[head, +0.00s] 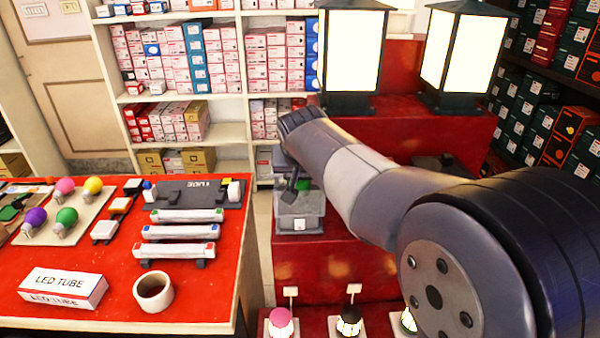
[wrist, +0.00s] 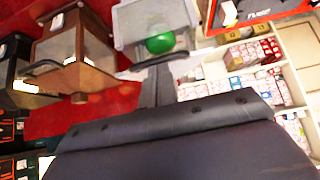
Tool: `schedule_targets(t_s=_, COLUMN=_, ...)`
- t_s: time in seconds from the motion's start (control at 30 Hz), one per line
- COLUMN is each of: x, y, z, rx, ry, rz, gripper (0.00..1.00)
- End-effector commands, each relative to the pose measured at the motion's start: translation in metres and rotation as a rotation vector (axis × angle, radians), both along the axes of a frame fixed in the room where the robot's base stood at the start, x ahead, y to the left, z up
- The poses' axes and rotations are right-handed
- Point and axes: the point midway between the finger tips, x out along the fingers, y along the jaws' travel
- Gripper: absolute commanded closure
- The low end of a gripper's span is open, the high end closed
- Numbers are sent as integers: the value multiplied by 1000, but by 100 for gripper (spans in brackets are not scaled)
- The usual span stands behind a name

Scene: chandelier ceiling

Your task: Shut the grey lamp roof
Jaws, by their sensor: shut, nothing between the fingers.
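The grey lamp (head: 300,222) stands on a red stepped stand, below the end of my arm in the head view. It also shows at the top of the wrist view (wrist: 122,28), with a green bulb (wrist: 160,44) visible inside. The bulb is uncovered from this side; the roof's outline and exact angle are hard to make out. My gripper (head: 289,194) is shut and empty, its fingers pointing down at the lamp's upper part. In the wrist view my gripper (wrist: 160,66) is just beside the lamp's edge near the bulb. I cannot tell whether it touches.
Two lit lanterns (head: 350,50) (head: 462,52) stand on the higher red step. A brown lamp (wrist: 88,60) is beside the grey one in the wrist view. The red table (head: 205,290) at left holds bulbs and tubes. Small bulbs (head: 281,322) stand below in front.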

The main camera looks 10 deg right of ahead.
Motion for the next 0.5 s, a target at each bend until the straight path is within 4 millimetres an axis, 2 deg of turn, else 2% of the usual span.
schedule_targets(t_s=0.03, x=-2, y=0, z=-10, rx=-3, ry=-14, rz=0, gripper=100)
schedule_targets(t_s=0.5, x=-11, y=2, z=-33, rx=-25, ry=-135, rz=1, gripper=100)
